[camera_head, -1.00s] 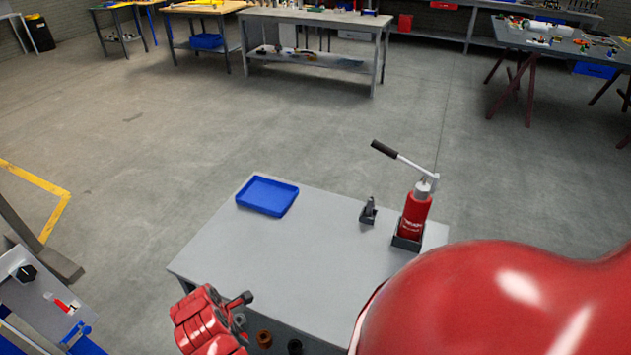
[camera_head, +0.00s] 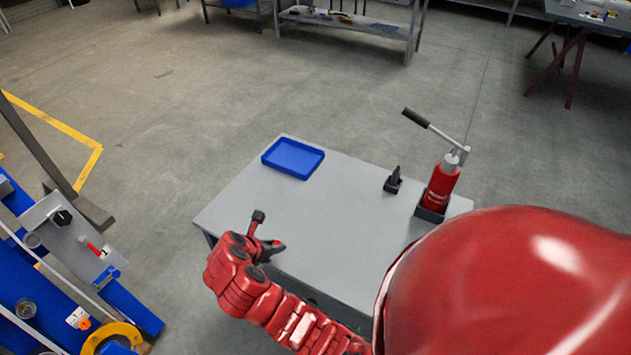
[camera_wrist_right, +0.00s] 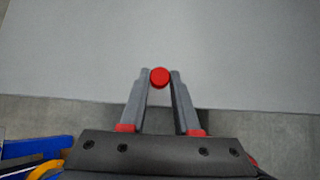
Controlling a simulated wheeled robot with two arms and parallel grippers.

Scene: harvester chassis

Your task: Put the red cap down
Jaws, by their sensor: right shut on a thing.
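My right gripper (camera_head: 267,230) is over the left front edge of the grey table (camera_head: 345,222). In the right wrist view, its two fingers (camera_wrist_right: 160,80) are shut on the small round red cap (camera_wrist_right: 159,77) at their tips. The grey tabletop (camera_wrist_right: 110,45) lies beyond and below the cap, and its front edge crosses beneath the fingers. The cap cannot be made out in the head view. My left gripper is not in view.
A blue tray (camera_head: 293,158) lies at the table's far left. A red bottle jack (camera_head: 440,187) with a long handle stands in a dark holder at the right, beside a small dark holder (camera_head: 393,182). The middle of the tabletop is clear. Blue machinery (camera_head: 50,300) stands at the lower left.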

